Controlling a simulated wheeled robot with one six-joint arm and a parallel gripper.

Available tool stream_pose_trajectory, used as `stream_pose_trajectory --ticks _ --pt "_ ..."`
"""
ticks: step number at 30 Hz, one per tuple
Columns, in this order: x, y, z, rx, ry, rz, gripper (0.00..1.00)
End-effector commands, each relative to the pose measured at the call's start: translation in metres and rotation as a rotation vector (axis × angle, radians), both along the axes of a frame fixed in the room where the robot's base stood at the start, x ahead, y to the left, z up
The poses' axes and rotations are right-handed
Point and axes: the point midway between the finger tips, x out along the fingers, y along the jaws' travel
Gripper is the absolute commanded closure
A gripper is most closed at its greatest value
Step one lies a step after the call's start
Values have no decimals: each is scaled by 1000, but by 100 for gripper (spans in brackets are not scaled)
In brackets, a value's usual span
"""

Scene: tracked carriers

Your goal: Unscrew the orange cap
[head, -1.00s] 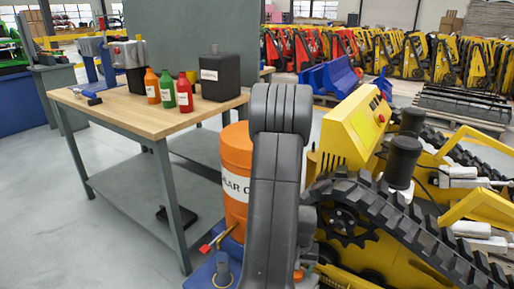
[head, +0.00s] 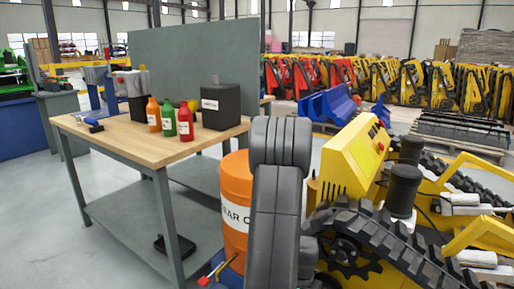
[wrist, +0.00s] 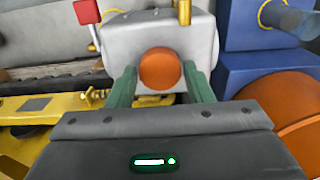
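The orange cap (wrist: 160,68) is round and faces me in the wrist view. It sits on the front of a pale grey block-like body (wrist: 202,40). My gripper (wrist: 160,80) has two green fingers spread apart, one on each side of the cap. The fingertips are level with the cap and very close to its edges. I cannot make out clear contact. In the head view the cap and the gripper are hidden behind my dark arm.
A red square tag or handle (wrist: 87,12) stands at the block's upper left, and a blue body (wrist: 250,65) is close on its right. In the head view an orange drum (head: 236,185) and a yellow tracked carrier (head: 350,150) flank my arm. A workbench (head: 150,150) with bottles stands left.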

Motion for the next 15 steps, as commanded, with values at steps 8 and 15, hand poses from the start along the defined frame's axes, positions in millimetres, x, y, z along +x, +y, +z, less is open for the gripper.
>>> stream_pose_trajectory --ticks 8,15 --pt "0 0 0 0 0 6 73" --pt "0 0 0 0 0 212 73"
